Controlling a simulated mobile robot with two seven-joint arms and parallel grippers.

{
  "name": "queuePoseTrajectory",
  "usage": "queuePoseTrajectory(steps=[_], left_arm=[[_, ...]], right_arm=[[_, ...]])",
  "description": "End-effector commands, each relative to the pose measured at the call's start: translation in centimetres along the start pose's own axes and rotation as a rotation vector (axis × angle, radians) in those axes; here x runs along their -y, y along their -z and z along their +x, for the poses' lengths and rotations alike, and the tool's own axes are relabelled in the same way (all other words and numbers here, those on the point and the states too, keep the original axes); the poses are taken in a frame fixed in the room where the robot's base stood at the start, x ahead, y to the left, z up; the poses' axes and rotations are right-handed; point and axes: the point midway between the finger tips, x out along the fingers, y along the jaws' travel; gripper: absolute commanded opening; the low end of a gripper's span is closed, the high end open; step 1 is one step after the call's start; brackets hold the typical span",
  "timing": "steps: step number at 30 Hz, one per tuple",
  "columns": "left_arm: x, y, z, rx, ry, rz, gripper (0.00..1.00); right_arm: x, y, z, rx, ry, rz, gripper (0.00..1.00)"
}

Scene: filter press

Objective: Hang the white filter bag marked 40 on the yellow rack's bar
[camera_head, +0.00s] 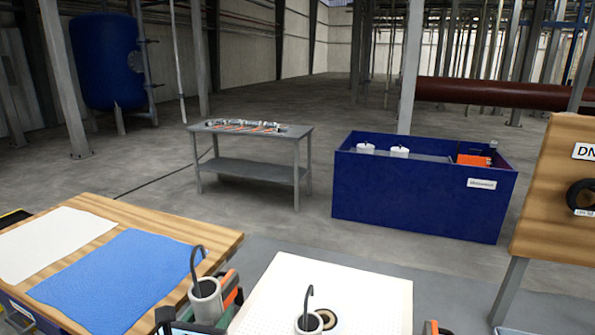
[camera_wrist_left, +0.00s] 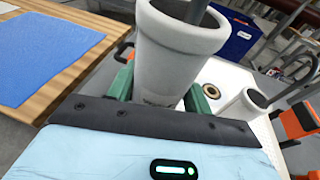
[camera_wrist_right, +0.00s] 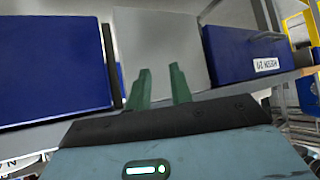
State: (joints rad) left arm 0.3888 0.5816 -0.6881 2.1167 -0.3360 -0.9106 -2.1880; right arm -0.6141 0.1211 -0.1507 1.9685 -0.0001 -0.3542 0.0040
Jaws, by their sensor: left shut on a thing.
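A white filter bag (camera_head: 205,302) with a dark curved hook stands up in my left gripper (camera_head: 207,316). In the left wrist view the green fingers close on both sides of this bag (camera_wrist_left: 180,45). A small dark mark low on it is too unclear to read. A second white bag (camera_head: 309,325) with a hook is at the white perforated board, also in the left wrist view (camera_wrist_left: 243,108). My right gripper (camera_wrist_right: 162,84) is open, with nothing between its fingers. A yellow frame (camera_wrist_right: 302,28) is cut off at the right wrist view's upper right; I cannot tell if it is the rack.
A wooden table (camera_head: 205,233) with white and blue cloths is at left. The white perforated board (camera_head: 370,290) is at front centre. Behind are a grey bench (camera_head: 250,171) and a blue tank (camera_head: 420,205) holding two white bags. A wooden panel (camera_head: 555,190) stands at right. Open floor lies between.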

Motion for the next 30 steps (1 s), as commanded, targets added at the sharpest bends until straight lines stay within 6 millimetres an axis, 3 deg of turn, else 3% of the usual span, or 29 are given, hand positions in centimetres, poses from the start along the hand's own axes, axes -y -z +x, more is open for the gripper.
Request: queuePoseTrajectory(steps=[6, 15, 20, 30], left_arm=[[-3.1, -1.3, -3.1, -0.009, -0.113, -0.022, 0.34], [-3.9, -1.6, -4.0, -0.01, -0.143, -0.026, 0.34], [-3.6, 0.3, -5.0, -0.013, -0.142, -0.031, 0.34], [-2.8, 5.9, -9.7, -0.012, -0.142, -0.031, 0.34]], right_arm=[[-0.3, -1.4, 0.1, 0.025, -0.002, -0.007, 0.22], [-0.3, -1.7, 0.1, 0.031, -0.003, -0.007, 0.22], [-0.4, -1.6, 0.1, 0.028, -0.003, -0.007, 0.22], [-0.3, -1.4, 0.0, 0.026, -0.003, -0.007, 0.22]])
